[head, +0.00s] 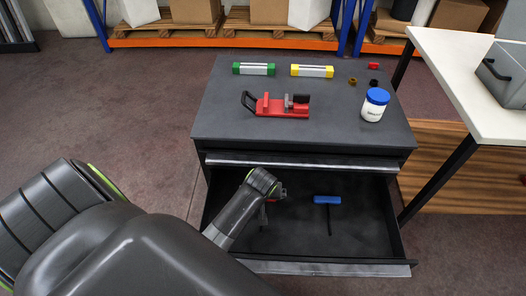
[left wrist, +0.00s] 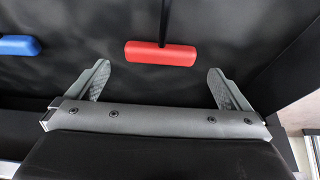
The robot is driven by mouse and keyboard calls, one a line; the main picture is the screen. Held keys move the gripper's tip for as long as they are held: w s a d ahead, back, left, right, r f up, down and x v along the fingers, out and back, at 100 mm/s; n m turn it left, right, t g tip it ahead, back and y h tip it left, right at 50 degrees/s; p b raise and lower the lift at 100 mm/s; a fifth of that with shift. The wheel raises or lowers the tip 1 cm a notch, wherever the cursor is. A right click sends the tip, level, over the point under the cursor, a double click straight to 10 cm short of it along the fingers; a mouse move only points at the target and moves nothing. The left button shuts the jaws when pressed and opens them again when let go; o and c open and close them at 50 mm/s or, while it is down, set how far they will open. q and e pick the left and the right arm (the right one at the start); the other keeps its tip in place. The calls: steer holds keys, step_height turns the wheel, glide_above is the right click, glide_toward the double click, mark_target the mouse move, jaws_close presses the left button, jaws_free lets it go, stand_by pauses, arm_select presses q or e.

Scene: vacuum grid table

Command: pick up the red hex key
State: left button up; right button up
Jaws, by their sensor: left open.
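The red hex key (left wrist: 160,53) lies in the open drawer, and its dark shaft runs up out of the left wrist view. In the head view only a bit of its red handle (head: 283,193) shows beside my gripper. My left gripper (left wrist: 158,74) is open and empty, its fingers spread to either side of the red handle and a little short of it in the picture. In the head view it reaches down into the drawer (head: 350,258). My right gripper is in neither view.
A blue hex key (head: 327,200) lies in the drawer to the right, also at the left edge of the wrist view (left wrist: 18,45). The drawer walls surround the gripper. On the cabinet top (head: 230,115) stand a red vise (head: 280,108), a white jar (head: 374,106) and green and yellow levels.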

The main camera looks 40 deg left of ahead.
arm_select(q)
steer(key=b+x, duration=0.1)
steer(key=x, duration=0.3)
steer(key=shift+a+f, duration=0.15)
steer(key=shift+f, duration=0.1)
steer(key=shift+c, duration=0.4)
steer(key=c, duration=0.8)
